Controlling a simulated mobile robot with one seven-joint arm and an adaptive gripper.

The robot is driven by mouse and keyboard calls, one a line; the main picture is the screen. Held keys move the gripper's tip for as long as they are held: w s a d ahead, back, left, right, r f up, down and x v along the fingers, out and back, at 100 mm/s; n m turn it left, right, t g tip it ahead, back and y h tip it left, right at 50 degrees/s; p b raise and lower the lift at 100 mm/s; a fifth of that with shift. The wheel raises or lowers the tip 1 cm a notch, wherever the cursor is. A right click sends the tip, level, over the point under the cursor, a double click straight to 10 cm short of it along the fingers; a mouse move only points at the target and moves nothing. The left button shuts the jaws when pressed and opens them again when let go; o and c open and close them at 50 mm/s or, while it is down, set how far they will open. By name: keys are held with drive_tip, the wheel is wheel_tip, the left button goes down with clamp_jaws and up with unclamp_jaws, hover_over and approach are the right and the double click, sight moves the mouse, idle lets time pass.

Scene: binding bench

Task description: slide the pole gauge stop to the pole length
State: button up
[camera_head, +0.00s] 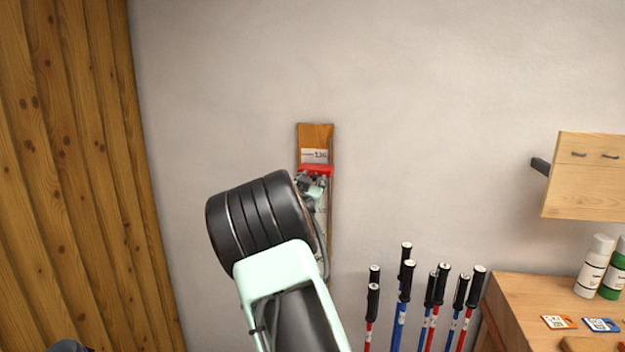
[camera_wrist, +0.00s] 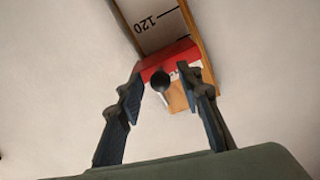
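The pole gauge is a narrow wooden board (camera_head: 316,130) fixed upright on the wall. Its red stop (camera_head: 318,169) sits below a white label (camera_head: 315,156), whose number looks like 130 but is too small to be sure. In the wrist view the red stop (camera_wrist: 168,60) crosses the board just beside the scale (camera_wrist: 150,35) marked 120. A dark round knob (camera_wrist: 160,79) stands out from the stop. My gripper (camera_wrist: 159,84) is open, its two fingers on either side of the knob with gaps visible. My arm hides the board's lower part in the head view.
Several ski poles (camera_head: 405,285) stand against the wall to the lower right. Plank wall (camera_head: 90,170) at left; bare wall surrounds the gauge.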

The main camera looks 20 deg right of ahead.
drive_tip(key=shift+c, duration=0.6)
clamp_jaws()
drive_tip(key=shift+f, duration=0.1)
wheel_tip(320, 180, down, 25)
drive_tip(key=b, duration=2)
drive_tip(key=shift+o, duration=0.6)
unclamp_jaws()
drive_tip(key=v, duration=1.2)
